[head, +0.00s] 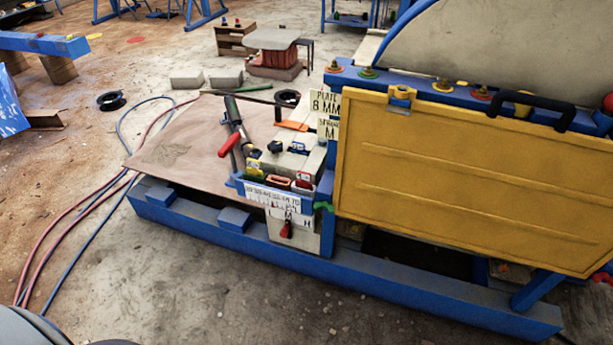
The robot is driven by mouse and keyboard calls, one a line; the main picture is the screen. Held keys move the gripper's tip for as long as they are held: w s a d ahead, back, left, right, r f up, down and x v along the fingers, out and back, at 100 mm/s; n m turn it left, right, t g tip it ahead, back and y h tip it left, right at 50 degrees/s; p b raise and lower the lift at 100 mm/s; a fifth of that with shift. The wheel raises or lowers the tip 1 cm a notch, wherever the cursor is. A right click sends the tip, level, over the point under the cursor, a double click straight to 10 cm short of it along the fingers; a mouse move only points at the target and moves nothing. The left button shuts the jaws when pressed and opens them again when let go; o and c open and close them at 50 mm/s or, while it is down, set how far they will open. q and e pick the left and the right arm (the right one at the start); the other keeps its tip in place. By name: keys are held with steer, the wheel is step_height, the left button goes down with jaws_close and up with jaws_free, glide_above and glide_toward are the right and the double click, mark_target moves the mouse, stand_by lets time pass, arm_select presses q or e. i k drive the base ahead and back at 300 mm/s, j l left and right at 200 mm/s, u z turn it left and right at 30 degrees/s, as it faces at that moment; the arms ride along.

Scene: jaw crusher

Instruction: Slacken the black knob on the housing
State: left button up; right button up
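The housing (303,163) is a small grey box on the blue frame, left of the yellow panel. A small black knob (275,147) shows at its upper left side. It is too small to tell how tight it sits. A printed scale plate (270,195) is on the front, and below it a red pointer or lever (286,230) stands on a white plate marked with letters. Neither of my grippers is in view, and nothing touches the knob.
A yellow panel (450,180) with a black handle covers the right. A red-handled tool (229,144) stands left of the housing over a brown board (170,150). Hoses (88,208) cross the floor at left. The front floor is clear.

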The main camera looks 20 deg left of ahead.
mark_target(275, 147)
steer(key=i+j, duration=0.15)
steer(key=j, duration=0.15)
steer(key=i+j, duration=0.1)
steer(key=j, duration=0.2)
steer(key=i+j, duration=0.15)
steer(key=j, duration=0.2)
steer(key=i+j, duration=0.15)
steer(key=j, duration=0.15)
